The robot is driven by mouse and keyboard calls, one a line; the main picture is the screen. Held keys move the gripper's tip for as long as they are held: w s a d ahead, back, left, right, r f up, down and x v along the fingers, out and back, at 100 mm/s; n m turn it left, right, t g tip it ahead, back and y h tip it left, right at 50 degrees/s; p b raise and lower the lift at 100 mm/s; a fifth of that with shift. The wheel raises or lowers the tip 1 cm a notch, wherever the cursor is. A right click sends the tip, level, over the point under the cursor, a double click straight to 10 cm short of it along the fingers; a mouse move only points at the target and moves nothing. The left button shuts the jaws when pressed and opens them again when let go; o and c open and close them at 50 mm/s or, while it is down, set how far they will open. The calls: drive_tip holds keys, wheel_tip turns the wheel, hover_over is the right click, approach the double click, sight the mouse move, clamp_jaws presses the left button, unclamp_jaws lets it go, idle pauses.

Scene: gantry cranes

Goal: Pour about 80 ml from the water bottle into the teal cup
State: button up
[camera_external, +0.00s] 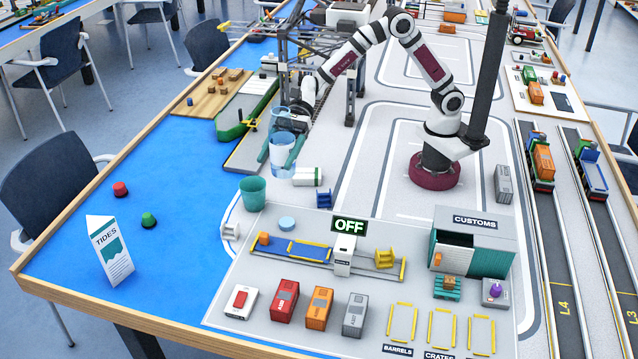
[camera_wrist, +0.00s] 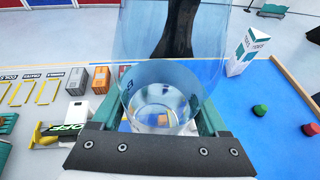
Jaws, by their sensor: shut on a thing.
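The water bottle (camera_external: 283,143) is clear with a bluish tint and looks about upright. My gripper (camera_external: 282,154) is shut on it, one teal finger on each side, and holds it above the board. In the wrist view the clear bottle (camera_wrist: 168,75) fills the middle between the teal fingers (camera_wrist: 163,122). The teal cup (camera_external: 252,193) stands upright on the board, below and a little left of the bottle in the external view, apart from it. I cannot make out the cup in the wrist view, nor the water level in the bottle.
A white and green container (camera_external: 307,176) lies right of the cup. Small white stands (camera_external: 231,231) and a light blue disc (camera_external: 287,223) are near it. The conveyor with an OFF sign (camera_external: 349,225) is in front. A green boat (camera_external: 245,120) is behind. Open blue water area lies left.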

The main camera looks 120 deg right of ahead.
drive_tip(key=w+d+r+m+t+h, duration=0.1)
drive_tip(key=w+d+m+h, duration=0.1)
drive_tip(key=d, duration=0.2)
wheel_tip(320, 180, down, 17)
drive_tip(key=shift+t, duration=0.3)
drive_tip(key=shift+m, duration=0.3)
drive_tip(key=shift+s+a+f+m+t+y, duration=0.1)
drive_tip(key=shift+a+f+m+t+y, duration=0.25)
drive_tip(key=shift+m+y, duration=0.65)
drive_tip(key=shift+s+a+f+m+t+y, duration=0.15)
drive_tip(key=shift+a+m+t+y, duration=0.3)
drive_tip(key=shift+m, duration=1.1)
drive_tip(key=shift+a+f+m+t+y, duration=0.2)
drive_tip(key=shift+a+f+m+y, duration=0.15)
drive_tip(key=shift+m+y, duration=0.7)
drive_tip(key=shift+d+r+m+t, duration=0.1)
drive_tip(key=shift+r+m+t, duration=0.25)
drive_tip(key=shift+m, duration=0.55)
drive_tip(key=shift+a+r+m+t, duration=0.1)
drive_tip(key=shift+r+m+t, duration=0.3)
drive_tip(key=shift+m, duration=0.5)
drive_tip(key=shift+d+r+m+t, duration=0.1)
drive_tip(key=shift+r+m+t, duration=0.25)
drive_tip(key=shift+m, duration=0.55)
